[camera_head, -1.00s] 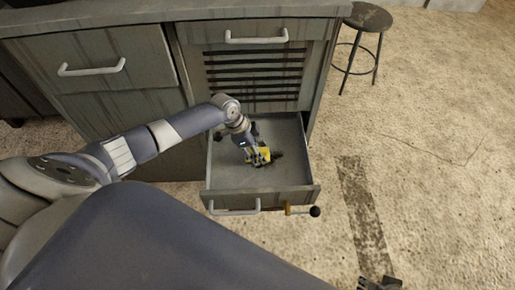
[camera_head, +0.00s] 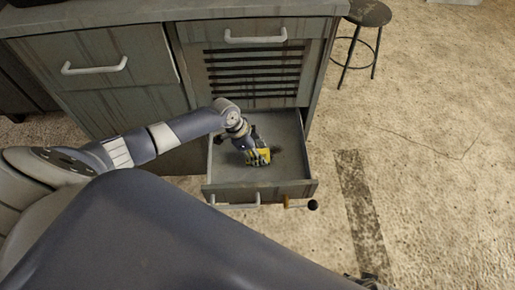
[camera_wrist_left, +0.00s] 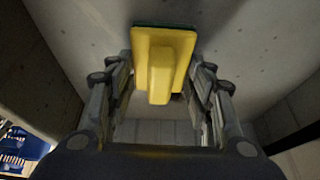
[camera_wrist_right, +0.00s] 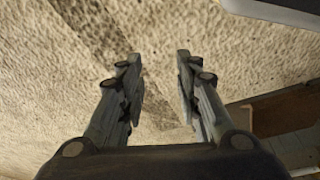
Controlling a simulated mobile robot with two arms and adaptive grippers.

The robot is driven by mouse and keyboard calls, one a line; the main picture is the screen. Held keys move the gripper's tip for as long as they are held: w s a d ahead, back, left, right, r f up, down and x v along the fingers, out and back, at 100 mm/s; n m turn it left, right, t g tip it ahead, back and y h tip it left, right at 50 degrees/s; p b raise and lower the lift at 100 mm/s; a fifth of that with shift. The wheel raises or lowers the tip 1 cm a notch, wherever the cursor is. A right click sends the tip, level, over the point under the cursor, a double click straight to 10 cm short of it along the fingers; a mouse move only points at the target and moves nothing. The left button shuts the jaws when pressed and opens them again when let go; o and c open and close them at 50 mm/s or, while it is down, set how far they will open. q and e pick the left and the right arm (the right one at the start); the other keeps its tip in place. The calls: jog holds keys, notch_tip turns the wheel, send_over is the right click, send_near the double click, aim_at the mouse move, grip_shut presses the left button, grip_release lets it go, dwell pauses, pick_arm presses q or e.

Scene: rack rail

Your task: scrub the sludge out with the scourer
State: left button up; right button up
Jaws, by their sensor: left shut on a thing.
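The yellow scourer (camera_head: 262,158) is inside the open grey drawer (camera_head: 225,182), on or just above its floor. My left gripper (camera_head: 250,150) reaches down into the drawer and is shut on the scourer's raised yellow grip. In the left wrist view the scourer (camera_wrist_left: 178,45) shows a thin green pad edge between the fingers. A small dark patch (camera_head: 233,158), possibly sludge, shows left of the scourer in the head view; I cannot tell it from shadow. My right gripper (camera_wrist_right: 158,65) is open and empty over the floor.
The drawer has low walls and a front handle (camera_head: 230,202). A black-knobbed lever (camera_head: 312,205) sticks out at its front right. The cabinet (camera_head: 120,105) rises behind. A stool (camera_head: 368,15) stands at the upper right. The floor to the right is mostly clear.

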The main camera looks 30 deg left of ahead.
pick_arm(q)
jog(key=shift+s+d+f, duration=0.15)
jog(key=shift+s, duration=0.3)
pick_arm(e)
jog(key=shift+s+f, duration=0.25)
jog(key=shift+f, duration=0.5)
